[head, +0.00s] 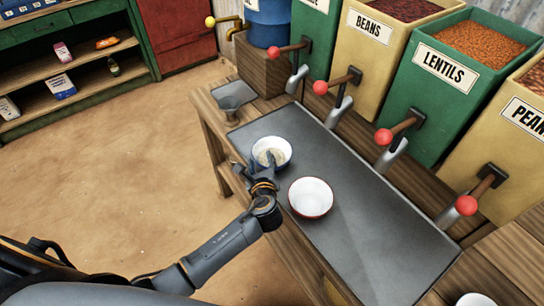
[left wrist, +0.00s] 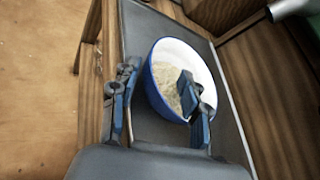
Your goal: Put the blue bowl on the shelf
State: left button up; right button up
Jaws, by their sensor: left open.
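The blue bowl (head: 285,160) is blue outside and white inside, and stands upright on the grey counter mat. Pale, grainy contents lie in it, and it also shows in the left wrist view (left wrist: 207,70). My left gripper (head: 264,164) is open at the bowl's near side. In the left wrist view its fingers (left wrist: 157,82) straddle the near rim, one outside and one over the inside. I cannot tell whether they touch the bowl. The green shelf unit (head: 28,75) stands at the far left, with a few packages and bottles on its boards. My right gripper is out of view.
A white bowl with a red rim (head: 310,198) stands just right of the gripper. Labelled bins with red-knobbed levers (head: 384,137) line the back. Open floor (head: 110,170) lies between counter and shelf.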

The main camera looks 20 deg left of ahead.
aim_at(259, 152)
pick_arm(q)
jog(key=shift+x, duration=2.4)
jog(key=shift+a, duration=0.15)
grip_shut()
